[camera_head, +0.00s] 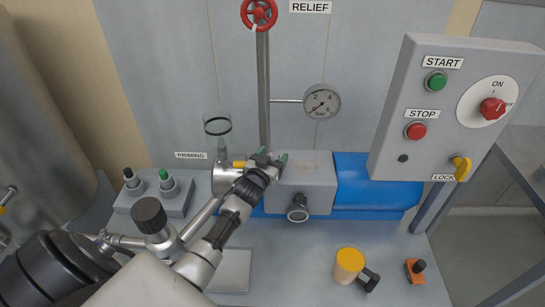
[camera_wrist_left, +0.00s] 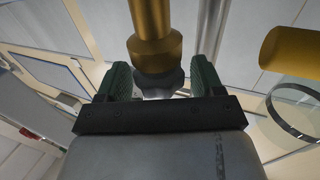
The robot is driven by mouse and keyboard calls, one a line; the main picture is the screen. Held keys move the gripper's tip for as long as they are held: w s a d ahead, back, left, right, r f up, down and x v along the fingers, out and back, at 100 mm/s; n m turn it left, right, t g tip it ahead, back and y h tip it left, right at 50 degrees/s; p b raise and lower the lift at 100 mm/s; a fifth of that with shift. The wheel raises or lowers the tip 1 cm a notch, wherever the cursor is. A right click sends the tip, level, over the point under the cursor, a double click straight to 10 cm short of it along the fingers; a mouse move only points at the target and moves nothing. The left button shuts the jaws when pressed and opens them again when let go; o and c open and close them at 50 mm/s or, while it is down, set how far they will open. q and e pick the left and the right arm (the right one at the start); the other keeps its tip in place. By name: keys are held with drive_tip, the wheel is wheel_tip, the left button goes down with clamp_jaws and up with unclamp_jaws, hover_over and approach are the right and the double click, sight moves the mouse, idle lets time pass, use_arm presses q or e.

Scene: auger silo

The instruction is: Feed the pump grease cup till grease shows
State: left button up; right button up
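My left gripper (camera_head: 270,160) is at the pump (camera_head: 302,185), its two green-padded fingers apart. In the left wrist view the left gripper (camera_wrist_left: 162,80) has a brass fitting with a dark grey lobed knob (camera_wrist_left: 158,82) between its fingers. This looks like the grease cup. A narrow gap shows beside the knob, so the fingers look open around it. In the head view the gripper hides this fitting. Whether grease shows cannot be told. My right gripper is not in view.
A clear priming cup (camera_head: 217,128) stands just left of the gripper. A red handwheel (camera_head: 259,13) on a vertical pipe and a pressure gauge (camera_head: 322,102) are behind. A control box (camera_head: 450,110) is at right. A yellow-topped container (camera_head: 349,265) stands on the bench.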

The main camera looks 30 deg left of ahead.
use_arm(q)
drive_tip(key=c, duration=0.8)
drive_tip(key=shift+r+m+h+p, duration=0.15)
drive_tip(key=shift+m+h+p, duration=0.15)
drive_tip(key=shift+m+h, duration=0.5)
drive_tip(key=shift+h, duration=0.4)
drive_tip(key=o, duration=0.9)
drive_tip(key=shift+o, duration=0.2)
drive_tip(key=shift+s+f, duration=0.1)
drive_tip(key=shift+f, duration=0.1)
drive_tip(key=s, duration=1)
drive_tip(key=shift+s+d, duration=0.15)
drive_tip(key=shift+s, duration=0.15)
